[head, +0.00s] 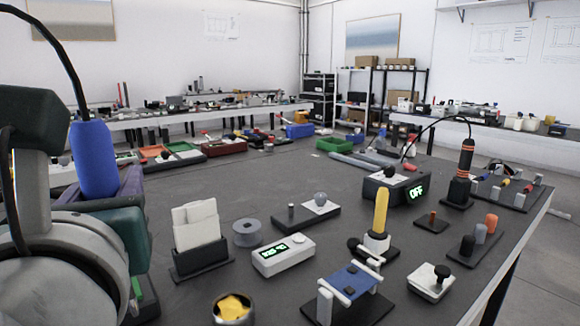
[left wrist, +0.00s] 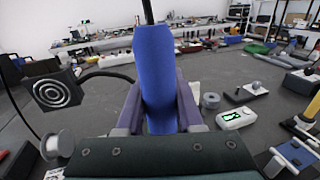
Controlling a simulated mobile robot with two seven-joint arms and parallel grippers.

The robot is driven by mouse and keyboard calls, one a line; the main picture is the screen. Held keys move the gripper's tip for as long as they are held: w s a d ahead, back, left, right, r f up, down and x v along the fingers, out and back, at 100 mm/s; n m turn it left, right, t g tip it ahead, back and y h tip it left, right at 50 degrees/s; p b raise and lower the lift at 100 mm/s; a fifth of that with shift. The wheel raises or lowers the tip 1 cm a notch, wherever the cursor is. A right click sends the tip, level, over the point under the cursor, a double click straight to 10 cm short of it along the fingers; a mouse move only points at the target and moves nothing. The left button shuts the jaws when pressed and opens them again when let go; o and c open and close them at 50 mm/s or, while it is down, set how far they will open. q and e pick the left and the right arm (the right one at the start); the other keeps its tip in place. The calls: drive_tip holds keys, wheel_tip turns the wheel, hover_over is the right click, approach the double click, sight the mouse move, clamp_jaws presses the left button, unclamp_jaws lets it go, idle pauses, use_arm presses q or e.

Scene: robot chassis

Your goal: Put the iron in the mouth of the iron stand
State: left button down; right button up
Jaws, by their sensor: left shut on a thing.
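My left gripper (head: 98,190) is at the left of the head view, its purple fingers shut around a thick blue handle (head: 92,158). A black cable leaves the handle's top, so it looks like an iron; its lower end is hidden. In the left wrist view the blue handle (left wrist: 155,70) sits between both fingers (left wrist: 160,98). At the right of the table, a black, orange-ringed handle (head: 465,158) stands upright in a small black stand (head: 458,192). I cannot tell for sure which object is the iron stand. My right gripper is not in view.
A box reading OFF (head: 397,186) stands beside the orange-ringed handle. A card holder (head: 201,258), grey roll (head: 247,233), white meter (head: 283,256), yellow-handled tool (head: 381,210) and blue-topped fixture (head: 350,283) crowd the near table. A ringed black block (left wrist: 57,90) shows at left in the wrist view.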

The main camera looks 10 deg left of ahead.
use_arm(q)
drive_tip(key=b, duration=0.4)
hover_over(136, 313)
drive_tip(key=x, duration=0.3)
drive_tip(key=shift+a+f, duration=0.1)
drive_tip(key=shift+f, duration=2.6)
drive_tip(key=shift+f+b, duration=0.35)
drive_tip(key=shift+b, duration=0.1)
wheel_tip(136, 313, down, 7)
drive_tip(key=b, duration=0.6)
drive_tip(key=shift+f+b, duration=0.15)
drive_tip(key=shift+b, duration=0.2)
drive_tip(key=shift+c, duration=2.3)
unclamp_jaws()
